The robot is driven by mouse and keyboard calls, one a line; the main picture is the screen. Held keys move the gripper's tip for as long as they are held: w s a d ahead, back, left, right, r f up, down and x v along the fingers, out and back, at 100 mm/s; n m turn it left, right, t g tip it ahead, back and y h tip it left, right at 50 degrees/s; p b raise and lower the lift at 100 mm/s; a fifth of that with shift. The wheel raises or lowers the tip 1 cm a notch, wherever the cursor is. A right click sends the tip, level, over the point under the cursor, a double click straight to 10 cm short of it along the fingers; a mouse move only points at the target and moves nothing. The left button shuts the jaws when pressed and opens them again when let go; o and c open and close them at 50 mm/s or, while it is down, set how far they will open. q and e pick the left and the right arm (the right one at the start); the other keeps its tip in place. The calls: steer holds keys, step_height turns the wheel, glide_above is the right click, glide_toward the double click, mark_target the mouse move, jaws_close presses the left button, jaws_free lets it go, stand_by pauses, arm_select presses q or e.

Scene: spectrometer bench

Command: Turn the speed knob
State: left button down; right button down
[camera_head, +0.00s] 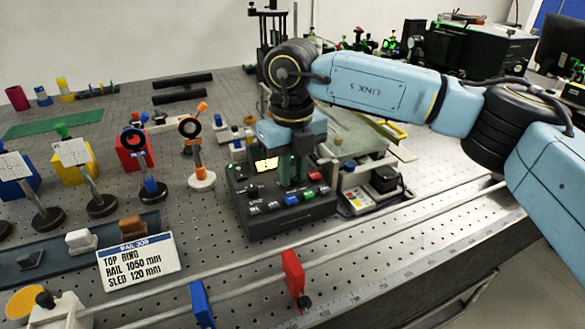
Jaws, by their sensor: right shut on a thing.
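My right arm comes in from the right and its gripper (294,178) points straight down at the dark control box (290,216) near the middle of the bench. The fingers are shut on the speed knob on top of the box. The knob itself is hidden by the fingers, so its angle cannot be told. My left gripper is not in view.
A second instrument (360,200) with a keypad stands just right of the box. A sign (138,261), a red rail clamp (293,272) and a blue one (201,303) stand in front. Ring mounts on posts (190,128) stand to the left.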

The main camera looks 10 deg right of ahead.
stand_by(0.3)
steer(key=c, duration=1.4)
jaws_free()
steer(key=shift+o, duration=0.4)
steer(key=shift+r, duration=0.1)
